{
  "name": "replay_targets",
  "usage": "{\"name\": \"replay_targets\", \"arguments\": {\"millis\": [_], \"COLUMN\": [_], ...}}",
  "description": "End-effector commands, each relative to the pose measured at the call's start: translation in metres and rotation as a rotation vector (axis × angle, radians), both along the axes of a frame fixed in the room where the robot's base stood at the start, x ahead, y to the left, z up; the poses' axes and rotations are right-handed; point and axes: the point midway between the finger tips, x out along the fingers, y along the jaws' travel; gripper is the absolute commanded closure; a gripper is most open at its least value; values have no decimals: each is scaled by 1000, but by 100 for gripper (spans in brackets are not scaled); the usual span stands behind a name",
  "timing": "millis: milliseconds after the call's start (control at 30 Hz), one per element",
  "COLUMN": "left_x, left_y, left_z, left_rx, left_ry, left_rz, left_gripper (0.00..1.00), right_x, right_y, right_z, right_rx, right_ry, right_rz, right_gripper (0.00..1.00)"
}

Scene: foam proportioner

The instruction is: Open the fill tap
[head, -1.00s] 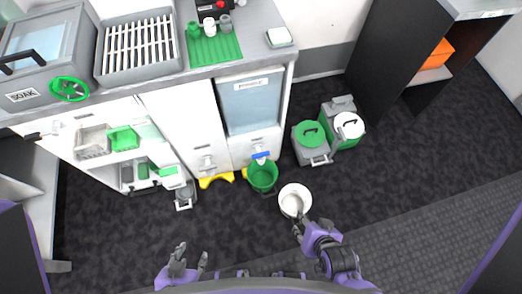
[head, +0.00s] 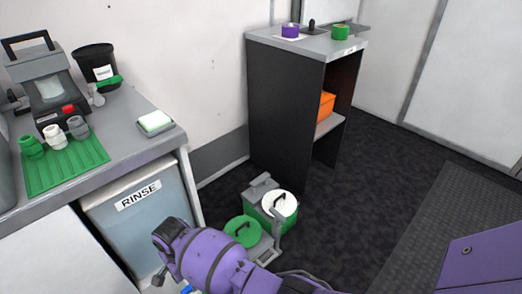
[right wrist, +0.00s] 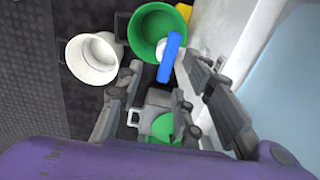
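A blue tap handle (right wrist: 170,58) shows in the right wrist view in front of the green bucket (right wrist: 158,30). A small blue piece also shows at the bottom of the head view (head: 187,289), mostly hidden by my right arm. My right gripper (right wrist: 158,72) is open, with its fingers spread on either side; the blue handle lies near the tip of the right-hand finger. Whether they touch I cannot tell. In the head view the right gripper (head: 158,279) is low in front of the tank marked RINSE (head: 137,210). My left gripper is out of view.
A white bucket (right wrist: 92,58) stands beside the green one. A dark shelf unit (head: 285,105) stands behind.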

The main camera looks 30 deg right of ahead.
Motion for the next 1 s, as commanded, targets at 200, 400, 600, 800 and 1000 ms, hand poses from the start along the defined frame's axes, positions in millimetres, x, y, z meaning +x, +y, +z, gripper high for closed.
{"name": "replay_targets", "arguments": {"millis": [200,400,600,800,1000], "left_x": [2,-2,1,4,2], "left_y": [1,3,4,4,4], "left_z": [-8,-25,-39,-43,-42], "left_rx": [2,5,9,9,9], "left_ry": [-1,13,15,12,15], "left_rz": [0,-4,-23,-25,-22], "left_gripper": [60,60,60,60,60], "right_x": [15,16,16,17,17], "right_y": [4,5,5,6,6], "right_z": [-1,-35,-60,-66,-65], "right_rx": [-13,-12,-11,-9,-9], "right_ry": [1,-1,-3,-7,-8], "right_rz": [-35,-34,-32,-31,-31], "right_gripper": [66,66,66,66,66]}}
